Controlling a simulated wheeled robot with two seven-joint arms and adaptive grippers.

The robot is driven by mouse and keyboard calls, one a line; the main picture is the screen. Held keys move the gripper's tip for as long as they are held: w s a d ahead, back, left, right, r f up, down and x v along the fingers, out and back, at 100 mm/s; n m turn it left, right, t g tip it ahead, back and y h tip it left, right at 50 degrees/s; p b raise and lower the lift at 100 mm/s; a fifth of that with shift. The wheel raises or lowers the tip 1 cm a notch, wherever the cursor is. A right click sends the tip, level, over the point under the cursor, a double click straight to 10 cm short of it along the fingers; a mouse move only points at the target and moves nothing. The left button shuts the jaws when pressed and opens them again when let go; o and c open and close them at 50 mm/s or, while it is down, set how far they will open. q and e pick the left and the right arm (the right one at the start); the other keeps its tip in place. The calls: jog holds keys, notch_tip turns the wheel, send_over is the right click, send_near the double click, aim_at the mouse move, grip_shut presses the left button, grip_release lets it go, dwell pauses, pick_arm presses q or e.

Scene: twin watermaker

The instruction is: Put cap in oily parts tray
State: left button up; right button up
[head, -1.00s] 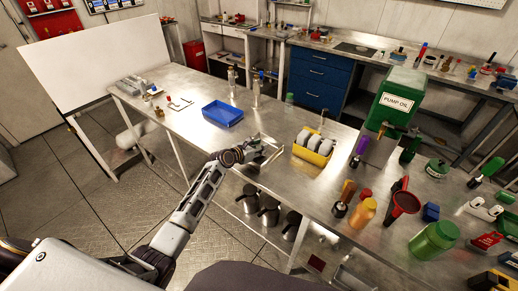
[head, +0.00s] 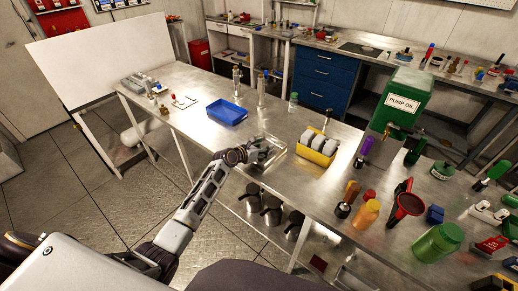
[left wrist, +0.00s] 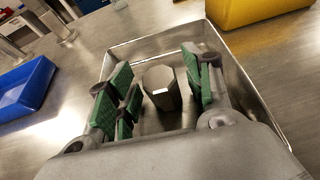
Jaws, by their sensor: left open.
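A dark grey faceted cap (left wrist: 161,88) is inside a shallow metal tray, between my left gripper's fingers in the left wrist view. Gaps show between the cap and the green pads on both sides. The metal tray (left wrist: 158,39) has thin raised walls around the gripper; it also shows on the bench in the head view (head: 280,156). My left gripper (left wrist: 157,95) is open and reaches down into the tray; in the head view it (head: 262,150) hides most of the tray and the cap. Which tray is the oily parts one is not labelled. My right gripper is not in view.
A blue bin (head: 228,112) lies left of the metal tray. A yellow holder with pale round parts (head: 317,150) stands close on its right. Bench between blue bin and tray is clear.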

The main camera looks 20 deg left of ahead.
pick_arm(q)
jog(key=shift+r, duration=0.1)
jog(key=shift+p+v, duration=0.4)
jog(key=shift+v, duration=5.35)
jog(key=shift+s+a, duration=0.1)
jog(key=shift+s, duration=0.1)
